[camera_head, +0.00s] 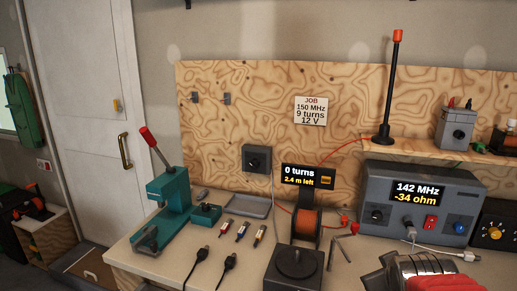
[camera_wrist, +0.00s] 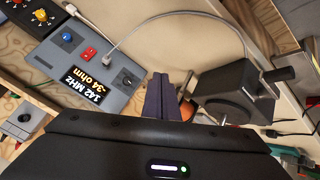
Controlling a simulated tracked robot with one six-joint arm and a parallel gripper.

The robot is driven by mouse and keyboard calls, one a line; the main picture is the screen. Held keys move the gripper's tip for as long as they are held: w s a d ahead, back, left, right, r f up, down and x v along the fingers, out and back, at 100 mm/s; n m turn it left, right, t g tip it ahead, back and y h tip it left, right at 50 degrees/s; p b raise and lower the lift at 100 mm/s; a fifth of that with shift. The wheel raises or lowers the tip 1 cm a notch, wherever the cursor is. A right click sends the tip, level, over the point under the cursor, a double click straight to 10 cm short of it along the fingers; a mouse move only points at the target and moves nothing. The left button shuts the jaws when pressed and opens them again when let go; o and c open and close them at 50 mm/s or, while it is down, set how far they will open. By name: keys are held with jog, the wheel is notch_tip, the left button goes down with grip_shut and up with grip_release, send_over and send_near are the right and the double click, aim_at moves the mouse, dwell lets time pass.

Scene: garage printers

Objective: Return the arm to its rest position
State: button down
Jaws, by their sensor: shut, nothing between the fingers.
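My gripper (camera_wrist: 172,86) shows in the wrist view as two dark fingers pressed together, with nothing between them. Its fingertips point toward the workbench and stand apart from the things on it, between the grey meter and a black box with a crank. In the head view, part of my arm (camera_head: 420,271) shows at the bottom right over the bench's front. The gripper's fingers cannot be made out there.
The grey meter (camera_head: 420,204) reads 142 MHz and -34 ohm. A black winder box (camera_head: 293,270), an orange spool (camera_head: 305,222), a teal press (camera_head: 163,208) and an antenna (camera_head: 391,90) stand around. Cables lie on the bench (camera_head: 185,268). Room is free left of the bench.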

jog(key=s+a+m+g+y, duration=0.2)
jog(key=s+a+g+y, duration=0.1)
jog(key=s+a, duration=1)
jog(key=shift+s+f+m, duration=0.2)
jog(key=shift+s+m, duration=0.1)
jog(key=shift+s, duration=0.4)
